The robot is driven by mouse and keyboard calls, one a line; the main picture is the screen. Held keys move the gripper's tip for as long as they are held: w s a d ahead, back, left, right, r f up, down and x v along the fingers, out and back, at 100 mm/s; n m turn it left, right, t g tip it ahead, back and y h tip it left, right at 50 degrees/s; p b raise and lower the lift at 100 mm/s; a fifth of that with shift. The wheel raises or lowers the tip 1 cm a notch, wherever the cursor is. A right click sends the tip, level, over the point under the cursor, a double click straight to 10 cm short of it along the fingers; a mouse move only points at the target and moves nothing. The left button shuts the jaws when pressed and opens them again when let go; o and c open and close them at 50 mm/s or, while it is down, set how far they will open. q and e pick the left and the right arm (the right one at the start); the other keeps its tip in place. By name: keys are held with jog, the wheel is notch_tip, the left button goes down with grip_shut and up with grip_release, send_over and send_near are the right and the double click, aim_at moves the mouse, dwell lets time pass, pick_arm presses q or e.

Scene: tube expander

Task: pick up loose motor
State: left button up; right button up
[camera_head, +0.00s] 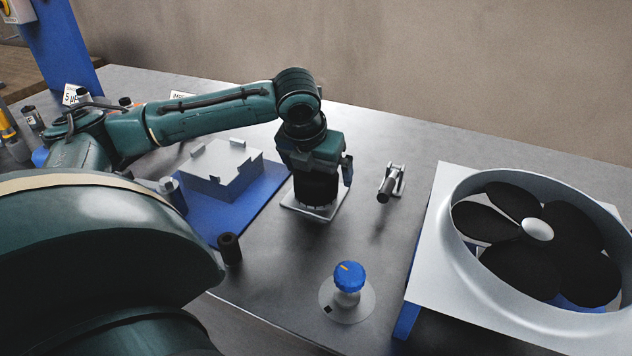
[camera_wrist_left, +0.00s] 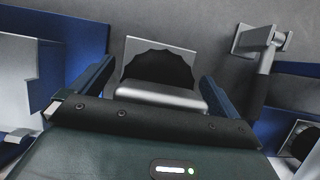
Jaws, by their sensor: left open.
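What looks like the loose motor, a black ribbed round body (camera_head: 315,192) on a light square plate, stands upright on the grey table in the middle of the head view. My left gripper (camera_head: 318,172) points down right over it and hides its top. In the left wrist view the dark ribbed body (camera_wrist_left: 158,70) and a silvery part in front of it lie between the two blue fingers of the left gripper (camera_wrist_left: 157,82). The fingers are apart, with a gap visible on each side. My right gripper is not in view.
A blue mat (camera_head: 257,205) with a grey block (camera_head: 222,168) lies left. A small metal fitting (camera_head: 390,184) stands right, and a blue knob (camera_head: 349,277) in front. A large fan (camera_head: 452,190) fills the right side. A black cylinder (camera_head: 230,248) stands near the front edge.

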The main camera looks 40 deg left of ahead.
pick_arm(q)
jog(key=shift+c, duration=0.3)
jog(key=c, duration=2)
jog(key=shift+o, duration=0.2)
jog(key=shift+w+r, duration=0.1)
jog(key=shift+r, duration=0.15)
